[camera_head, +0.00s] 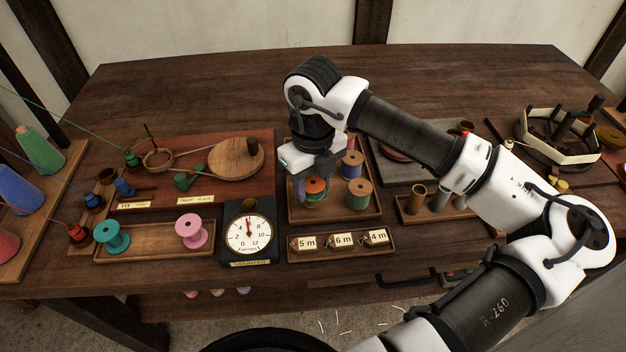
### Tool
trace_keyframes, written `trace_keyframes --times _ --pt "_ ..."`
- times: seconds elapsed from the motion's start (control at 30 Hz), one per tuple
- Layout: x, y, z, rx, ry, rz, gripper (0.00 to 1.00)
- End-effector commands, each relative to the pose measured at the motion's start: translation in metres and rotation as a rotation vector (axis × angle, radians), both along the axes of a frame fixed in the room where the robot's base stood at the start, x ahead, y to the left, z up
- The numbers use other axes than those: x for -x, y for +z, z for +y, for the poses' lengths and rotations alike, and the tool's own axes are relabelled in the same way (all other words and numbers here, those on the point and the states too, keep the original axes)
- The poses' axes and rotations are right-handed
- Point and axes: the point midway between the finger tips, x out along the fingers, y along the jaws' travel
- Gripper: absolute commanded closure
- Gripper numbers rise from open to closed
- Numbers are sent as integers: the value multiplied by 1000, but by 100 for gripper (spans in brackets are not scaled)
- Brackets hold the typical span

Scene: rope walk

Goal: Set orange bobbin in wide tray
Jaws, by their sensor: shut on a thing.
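My gripper (316,184) points down over the square wooden tray (292,215) at the middle of the bench. It is shut on the orange bobbin (317,183), whose top shows between the fingers. Something green shows just under the orange; I cannot tell whether the bobbin touches it or the tray floor. A blue bobbin (352,163) and a green bobbin (358,194) stand upright in the same tray. A long, wide tray (150,249) at the left front holds a teal bobbin (111,238) and a pink bobbin (191,230), with bare floor between them.
A dial counter (249,232) stands between the two trays. A tag rack (341,255) marked 5 m, 6 m and 4 m lies in front of the square tray. A board with a round wooden disc (237,158) lies behind the long tray. Thread cones stand at far left.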

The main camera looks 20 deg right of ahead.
Motion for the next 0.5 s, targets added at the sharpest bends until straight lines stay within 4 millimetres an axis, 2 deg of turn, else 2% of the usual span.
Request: trace_keyframes --times 0.5 --pt "0 -17 0 0 0 0 70"
